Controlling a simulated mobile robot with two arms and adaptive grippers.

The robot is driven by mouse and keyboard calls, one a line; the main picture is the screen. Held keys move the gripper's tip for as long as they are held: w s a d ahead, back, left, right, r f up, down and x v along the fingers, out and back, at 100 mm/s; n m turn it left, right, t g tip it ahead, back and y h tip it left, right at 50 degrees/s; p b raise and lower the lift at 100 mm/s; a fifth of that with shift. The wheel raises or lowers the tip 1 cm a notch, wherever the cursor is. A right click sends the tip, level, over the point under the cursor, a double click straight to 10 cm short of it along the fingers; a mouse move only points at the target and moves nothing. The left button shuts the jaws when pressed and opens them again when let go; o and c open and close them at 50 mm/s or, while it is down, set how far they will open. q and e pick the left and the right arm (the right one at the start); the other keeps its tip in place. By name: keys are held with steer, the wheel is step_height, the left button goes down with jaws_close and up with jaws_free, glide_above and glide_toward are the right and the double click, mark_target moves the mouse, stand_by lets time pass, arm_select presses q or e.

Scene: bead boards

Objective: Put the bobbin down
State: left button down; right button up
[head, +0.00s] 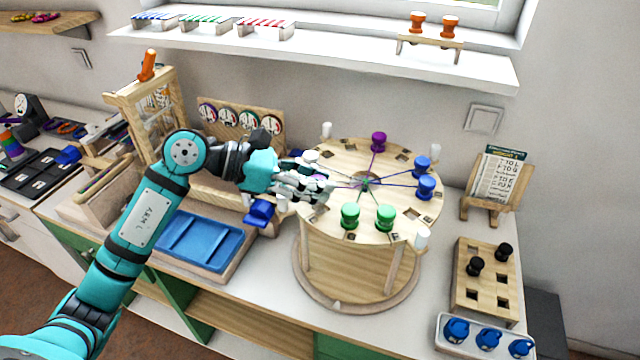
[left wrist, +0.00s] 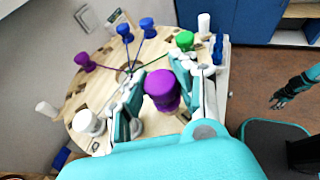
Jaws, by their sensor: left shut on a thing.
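My left gripper (head: 312,190) reaches in from the left over the left side of the round wooden bead board (head: 345,160). In the left wrist view its fingers are shut on a purple bobbin (left wrist: 161,90), which is mostly hidden behind the fingers in the head view. The board carries another purple bobbin (head: 378,142), blue bobbins (head: 421,166) and green bobbins (head: 350,216) around its rim, with threads running to the centre. A white bobbin (left wrist: 88,122) stands close to the fingers. My right gripper (left wrist: 285,95) shows small and dark in the left wrist view, its fingers unclear.
White pegs (head: 422,238) stand around the board's rim. A blue tray (head: 200,241) lies left of the board. A wooden block with black bobbins (head: 475,266) and a tray of blue pieces (head: 487,338) are at the right. A card stand (head: 495,180) is behind them.

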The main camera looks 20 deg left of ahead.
arm_select(q)
steer(key=shift+w+d, duration=0.15)
steer(key=shift+w, duration=0.2)
step_height(320, 180, down, 4)
steer(key=shift+r+p, duration=0.15)
steer(key=shift+p, duration=0.8)
steer(key=shift+w, duration=0.1)
steer(key=shift+f+b, duration=0.25)
steer(key=shift+b, duration=0.1)
steer(key=c, duration=1.3)
jaws_free()
steer(key=shift+r, duration=0.1)
arm_select(e)
steer(key=shift+a+r, duration=0.55)
steer(key=shift+r, duration=0.2)
